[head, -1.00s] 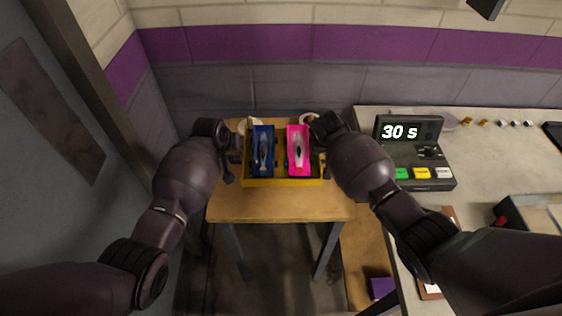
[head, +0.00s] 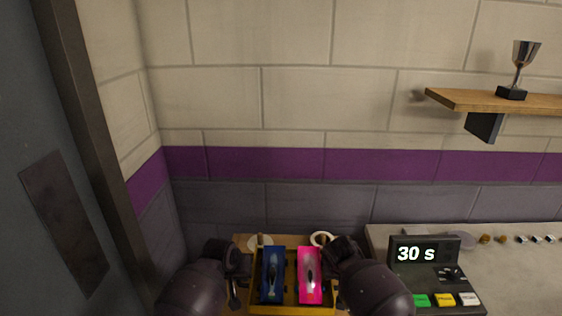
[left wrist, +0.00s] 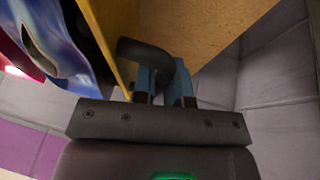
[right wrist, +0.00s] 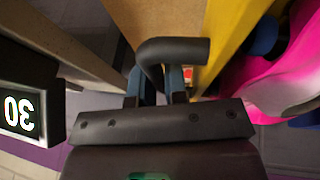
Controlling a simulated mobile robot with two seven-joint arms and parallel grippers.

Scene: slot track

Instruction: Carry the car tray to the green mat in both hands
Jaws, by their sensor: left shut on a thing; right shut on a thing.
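The yellow car tray (head: 290,311) is at the bottom of the head view, over a wooden table. A blue car (head: 272,275) and a pink car (head: 310,275) lie side by side in it. My left gripper (left wrist: 168,88) is shut on the tray's dark left handle (left wrist: 140,50). My right gripper (right wrist: 160,85) is shut on the dark right handle (right wrist: 185,49). I cannot tell whether the tray rests on the table or is slightly raised. No green mat is in view.
The wooden table (head: 290,240) shows behind the tray, with a white ring (head: 322,239) near it. To the right, a grey counter (head: 500,262) carries a timer box (head: 425,262) reading 30 s. A shelf (head: 460,99) with a cup (head: 520,65) is above. A wall closes off the back.

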